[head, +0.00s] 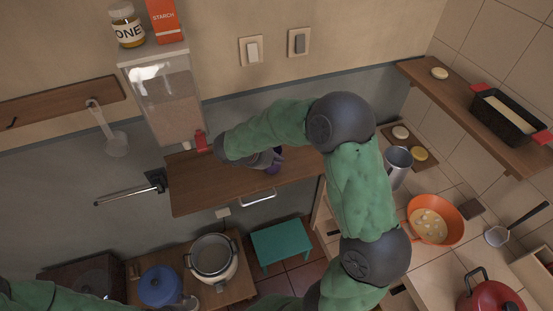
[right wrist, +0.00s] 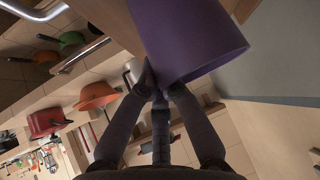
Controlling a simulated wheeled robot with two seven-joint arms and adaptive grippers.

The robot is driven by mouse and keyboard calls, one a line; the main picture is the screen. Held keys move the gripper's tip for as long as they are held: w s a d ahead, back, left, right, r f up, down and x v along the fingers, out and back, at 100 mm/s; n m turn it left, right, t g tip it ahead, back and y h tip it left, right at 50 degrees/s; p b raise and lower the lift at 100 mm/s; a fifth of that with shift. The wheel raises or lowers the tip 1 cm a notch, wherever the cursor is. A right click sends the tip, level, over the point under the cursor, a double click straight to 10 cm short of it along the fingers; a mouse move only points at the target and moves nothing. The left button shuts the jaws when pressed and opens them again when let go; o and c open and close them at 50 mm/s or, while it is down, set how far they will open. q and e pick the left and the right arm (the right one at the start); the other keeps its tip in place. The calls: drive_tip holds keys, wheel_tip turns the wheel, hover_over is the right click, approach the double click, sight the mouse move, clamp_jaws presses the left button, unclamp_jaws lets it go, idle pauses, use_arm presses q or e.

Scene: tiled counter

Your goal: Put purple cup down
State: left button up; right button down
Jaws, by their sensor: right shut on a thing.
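The purple cup (head: 274,166) shows in the head view over the right part of a wooden shelf board (head: 205,195), partly hidden by my right gripper (head: 264,160). In the right wrist view the purple cup (right wrist: 200,40) is large at the top, and the fingers of my right gripper (right wrist: 160,90) are shut on its wall. The cup is beside the brown wooden surface there; I cannot tell whether it touches it. My left arm shows only as a green piece at the lower left of the head view; its gripper is not clearly seen.
A clear dispenser (head: 165,100) with a red tap (head: 201,141) stands at the board's back left. The board's left and front parts are bare. A grey metal mug (head: 397,166) and orange pan (head: 434,220) are on the right counter. A teal stool (head: 280,243) stands below.

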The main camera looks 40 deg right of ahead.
drive_tip(key=c, duration=1.4)
unclamp_jaws()
drive_tip(key=shift+c, duration=0.2)
drive_tip(key=shift+r, duration=0.15)
drive_tip(key=p+v, duration=0.1)
drive_tip(key=v, duration=1.1)
